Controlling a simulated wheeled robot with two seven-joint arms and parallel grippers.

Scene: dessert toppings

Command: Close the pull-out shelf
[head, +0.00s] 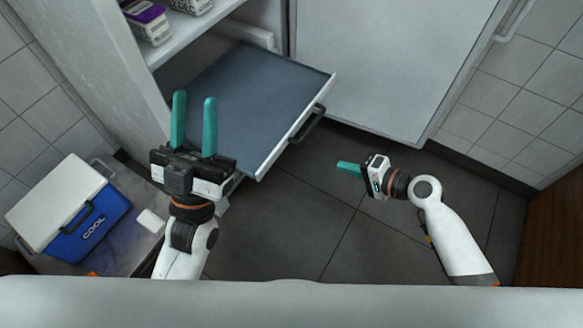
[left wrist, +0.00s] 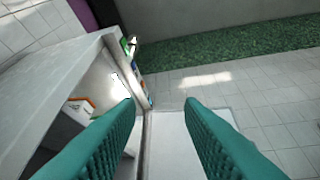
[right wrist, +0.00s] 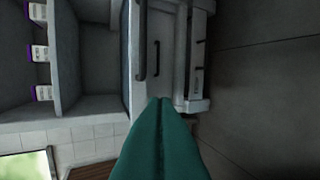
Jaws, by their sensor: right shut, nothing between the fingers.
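The pull-out shelf (head: 250,100) stands pulled out of the white cabinet in the head view. It has a flat blue-grey surface, a white front edge and a dark bar handle (head: 308,124). My left gripper (head: 194,98) is open, its teal fingers apart and empty, and it overlaps the shelf's left side in the picture. Its fingers also show apart in the left wrist view (left wrist: 160,102). My right gripper (head: 340,166) is shut and empty, right of the shelf front and apart from the handle. Its closed fingertips (right wrist: 162,100) show in the right wrist view. The shelf's inner end lies inside the cabinet.
A white cabinet door (head: 375,60) stands to the right of the shelf. Purple-and-white packages (head: 148,22) sit on an upper shelf (head: 190,32). A blue cool box (head: 80,225) with a white lid stands at lower left. The dark floor (head: 310,215) before the shelf is clear.

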